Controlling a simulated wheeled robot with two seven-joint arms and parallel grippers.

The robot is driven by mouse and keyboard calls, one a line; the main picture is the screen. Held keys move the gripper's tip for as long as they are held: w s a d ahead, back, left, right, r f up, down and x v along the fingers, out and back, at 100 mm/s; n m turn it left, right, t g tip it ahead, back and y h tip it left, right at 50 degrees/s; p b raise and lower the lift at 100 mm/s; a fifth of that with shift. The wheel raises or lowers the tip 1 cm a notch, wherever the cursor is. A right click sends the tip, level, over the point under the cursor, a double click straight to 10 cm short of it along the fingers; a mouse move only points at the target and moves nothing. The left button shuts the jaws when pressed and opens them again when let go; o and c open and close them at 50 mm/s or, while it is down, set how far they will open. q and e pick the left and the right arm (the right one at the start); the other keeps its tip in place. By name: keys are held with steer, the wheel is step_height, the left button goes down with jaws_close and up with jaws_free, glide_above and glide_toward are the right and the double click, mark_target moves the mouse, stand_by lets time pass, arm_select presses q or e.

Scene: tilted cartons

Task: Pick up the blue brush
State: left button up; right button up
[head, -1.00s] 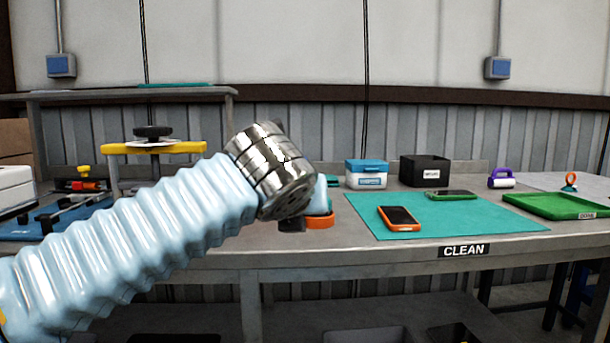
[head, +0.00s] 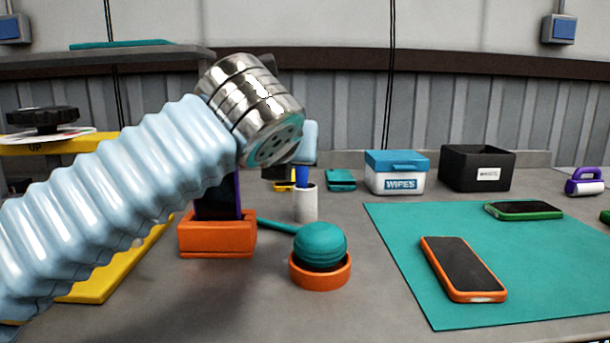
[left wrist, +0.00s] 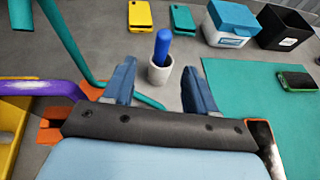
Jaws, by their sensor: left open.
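The blue brush (head: 301,177) stands upright in a white cup (head: 305,205) on the grey bench. Only its blue upper part shows; its lower end is hidden in the cup. In the left wrist view, the brush (left wrist: 162,47) and the cup (left wrist: 159,73) appear ahead, between the two fingers. My left gripper (left wrist: 158,68) is open and empty, with its fingers apart on either side of the line to the brush. In the head view, my left gripper (head: 307,145) is partly hidden by its wrist and overlaps the top of the brush. My right gripper is not in view.
An orange holder (head: 217,240) with a dark device and a teal ball (head: 320,245) in an orange ring stand close by. A wipes box (head: 397,182), a black bin (head: 477,168) and a teal mat (head: 400,260) with two phones lie to the right.

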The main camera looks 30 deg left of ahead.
mark_target(302, 173)
arm_select(q)
steer(key=b+x, duration=0.1)
steer(key=x, duration=1.2)
steer(key=shift+w+d+f, duration=0.1)
steer(key=shift+w+f, duration=0.1)
steer(key=shift+f, duration=0.05)
steer(key=shift+c, duration=0.5)
steer(key=c, duration=0.9)
